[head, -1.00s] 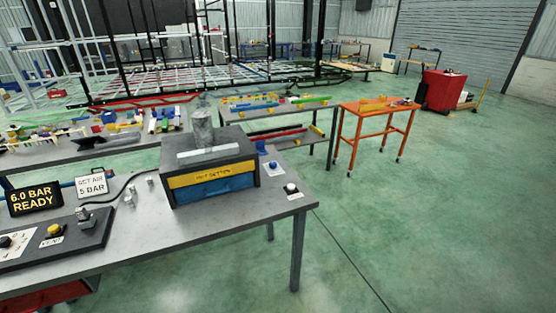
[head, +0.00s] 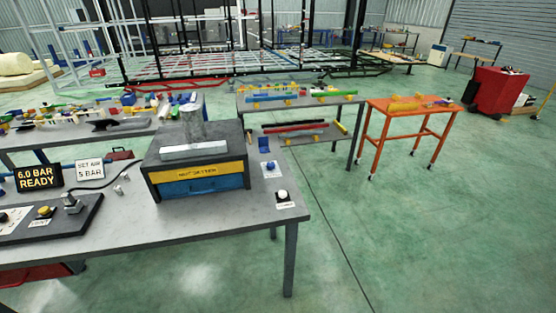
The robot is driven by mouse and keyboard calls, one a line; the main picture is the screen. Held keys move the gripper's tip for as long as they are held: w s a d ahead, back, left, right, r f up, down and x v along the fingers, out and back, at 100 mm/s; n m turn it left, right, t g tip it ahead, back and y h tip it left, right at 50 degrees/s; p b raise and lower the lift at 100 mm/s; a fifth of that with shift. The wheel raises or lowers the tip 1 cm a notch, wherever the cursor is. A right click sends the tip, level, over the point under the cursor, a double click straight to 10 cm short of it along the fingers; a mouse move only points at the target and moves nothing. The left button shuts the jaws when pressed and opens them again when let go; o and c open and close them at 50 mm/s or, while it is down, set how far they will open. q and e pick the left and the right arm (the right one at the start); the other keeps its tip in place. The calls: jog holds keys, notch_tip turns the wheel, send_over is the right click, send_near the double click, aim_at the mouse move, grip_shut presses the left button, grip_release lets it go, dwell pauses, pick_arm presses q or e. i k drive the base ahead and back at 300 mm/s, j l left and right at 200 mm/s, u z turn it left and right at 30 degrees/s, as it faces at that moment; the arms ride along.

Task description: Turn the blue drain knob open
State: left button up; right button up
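A small blue knob (head: 270,167) sits on a white plate on the grey bench (head: 150,228), just right of a dark box. The plate's label is too small to read, so I cannot confirm that it is the drain knob or tell its turned position. Neither of my grippers is in the head view.
The dark box (head: 228,142) has a yellow label and blue front. A white knob (head: 283,194) stands near the bench's right edge. At left are a "6.0 BAR READY" display (head: 38,178) and a yellow knob (head: 44,212). Green floor right of the bench is clear.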

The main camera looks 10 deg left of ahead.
aim_at(270, 165)
jog(key=i+l, duration=0.2)
jog(key=l, duration=0.15)
jog(key=i+l+u, duration=0.1)
jog(key=l, duration=0.3)
jog(key=i+l, duration=0.5)
jog(key=l, duration=0.25)
jog(key=i+l+u, duration=0.1)
jog(key=l, duration=0.3)
jog(key=i+l, duration=0.25)
jog(key=l, duration=0.15)
